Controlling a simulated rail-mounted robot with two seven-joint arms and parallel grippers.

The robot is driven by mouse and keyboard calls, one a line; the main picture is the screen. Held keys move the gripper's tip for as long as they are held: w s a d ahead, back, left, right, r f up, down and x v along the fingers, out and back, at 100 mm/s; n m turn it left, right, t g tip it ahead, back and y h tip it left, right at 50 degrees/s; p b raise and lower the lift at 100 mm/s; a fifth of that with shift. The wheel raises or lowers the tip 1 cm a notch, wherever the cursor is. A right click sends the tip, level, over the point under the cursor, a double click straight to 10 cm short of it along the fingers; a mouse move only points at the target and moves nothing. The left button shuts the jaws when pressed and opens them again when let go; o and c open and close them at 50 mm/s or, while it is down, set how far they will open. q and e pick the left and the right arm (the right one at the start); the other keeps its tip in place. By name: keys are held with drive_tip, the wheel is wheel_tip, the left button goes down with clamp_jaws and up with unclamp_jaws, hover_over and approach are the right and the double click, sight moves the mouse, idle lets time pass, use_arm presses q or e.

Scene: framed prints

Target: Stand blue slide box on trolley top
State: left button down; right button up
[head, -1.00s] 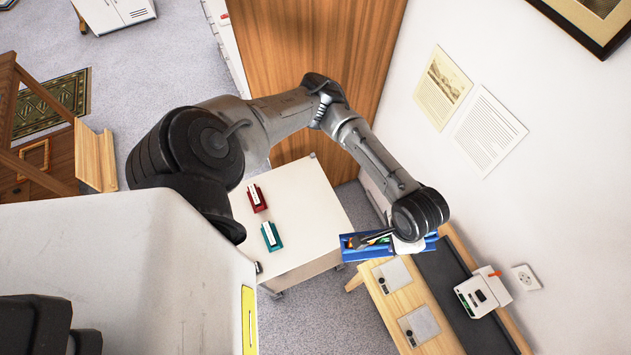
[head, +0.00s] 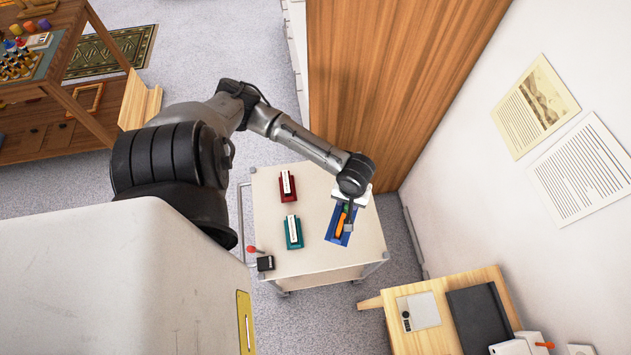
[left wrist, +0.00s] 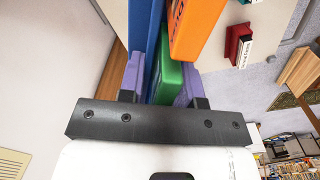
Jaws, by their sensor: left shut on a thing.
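My left gripper (head: 346,212) is shut on the blue slide box (head: 332,226) over the right part of the pale trolley top (head: 318,260). Orange and green items stick out of the box. The gripper hides part of the box in the head view. I cannot tell whether its base touches the trolley. My right gripper is not in view.
A red box (head: 288,186) and a teal box (head: 293,231) with white labels stand on the trolley's left half. A small black item (head: 265,263) is at its front left corner. A wooden cabinet panel (head: 400,80) rises behind; a wooden table (head: 440,310) stands at front right.

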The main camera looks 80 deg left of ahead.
use_arm(q)
drive_tip(key=s+a+f+n+b, duration=0.5)
drive_tip(key=a+f+n+b, duration=0.1)
drive_tip(key=a+f, duration=0.55)
drive_tip(key=w+d+f, duration=0.1)
drive_tip(key=w+f, duration=0.1)
drive_tip(key=w, duration=0.1)
drive_tip(key=w+f+b, duration=0.1)
drive_tip(key=w+f, duration=0.1)
drive_tip(key=w, duration=0.2)
drive_tip(key=w+d+f+b, duration=0.1)
drive_tip(key=w+f, duration=0.1)
drive_tip(key=w, duration=0.1)
drive_tip(key=shift+w+d, duration=0.3)
drive_tip(key=shift+w, duration=0.1)
drive_tip(key=shift+f+b, duration=0.6)
drive_tip(key=shift+f, duration=1.35)
drive_tip(key=c, duration=0.8)
unclamp_jaws()
drive_tip(key=shift+f, duration=0.15)
